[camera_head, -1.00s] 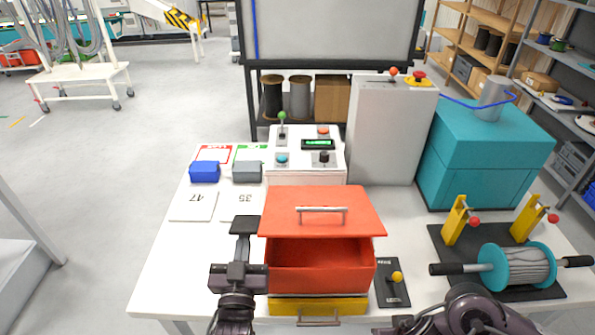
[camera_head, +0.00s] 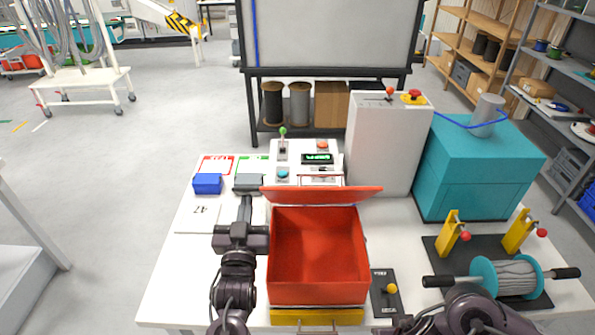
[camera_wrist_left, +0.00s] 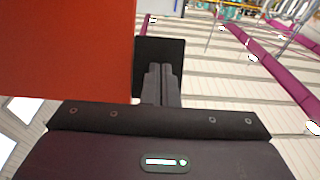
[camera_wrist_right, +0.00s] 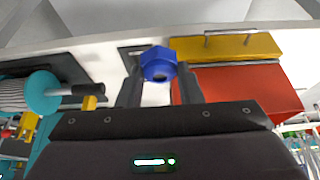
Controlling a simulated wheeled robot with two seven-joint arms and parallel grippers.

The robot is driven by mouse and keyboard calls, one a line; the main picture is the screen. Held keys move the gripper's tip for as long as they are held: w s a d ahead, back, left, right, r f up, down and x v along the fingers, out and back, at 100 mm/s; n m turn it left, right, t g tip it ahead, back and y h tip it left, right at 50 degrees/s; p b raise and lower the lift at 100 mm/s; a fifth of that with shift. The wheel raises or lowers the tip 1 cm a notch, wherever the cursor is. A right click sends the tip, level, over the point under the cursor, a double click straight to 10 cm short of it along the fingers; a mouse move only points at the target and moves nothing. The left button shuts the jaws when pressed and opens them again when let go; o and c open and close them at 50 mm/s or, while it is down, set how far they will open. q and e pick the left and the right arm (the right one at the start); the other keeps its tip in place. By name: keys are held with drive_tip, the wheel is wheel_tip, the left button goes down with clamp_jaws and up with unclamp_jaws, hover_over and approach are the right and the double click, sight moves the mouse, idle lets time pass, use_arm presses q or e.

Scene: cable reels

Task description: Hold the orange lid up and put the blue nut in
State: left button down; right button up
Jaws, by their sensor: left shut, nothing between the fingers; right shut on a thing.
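The orange-red box (camera_head: 318,281) stands on the white table with its inside open to view and empty. Its orange lid (camera_head: 322,195) is tilted up at the back, hinged side away from me. My left gripper (camera_head: 246,205) is shut and empty at the box's left side, by the lid's left end. In the left wrist view its closed fingers (camera_wrist_left: 161,84) are beside the orange lid; contact is unclear. My right gripper (camera_wrist_right: 160,88) is shut on the blue nut (camera_wrist_right: 158,63), in front of the table edge. The nut is hidden in the head view.
A yellow drawer (camera_head: 318,316) sits under the box. A black switch plate with a yellow knob (camera_head: 391,288) is right of it. A cable reel (camera_head: 507,278) on a black stand is further right.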

use_arm(q)
drive_tip(key=shift+w+r+p, duration=0.1)
drive_tip(key=shift+w+r, duration=0.4)
drive_tip(key=shift+w, duration=0.25)
drive_tip(key=shift+w+r+p, duration=0.1)
drive_tip(key=shift+w+r, duration=0.4)
drive_tip(key=shift+w, duration=0.25)
drive_tip(key=shift+w+r+p, duration=0.1)
drive_tip(key=shift+w+r, duration=0.4)
drive_tip(key=shift+w, duration=0.25)
use_arm(e)
drive_tip(key=shift+r, duration=0.45)
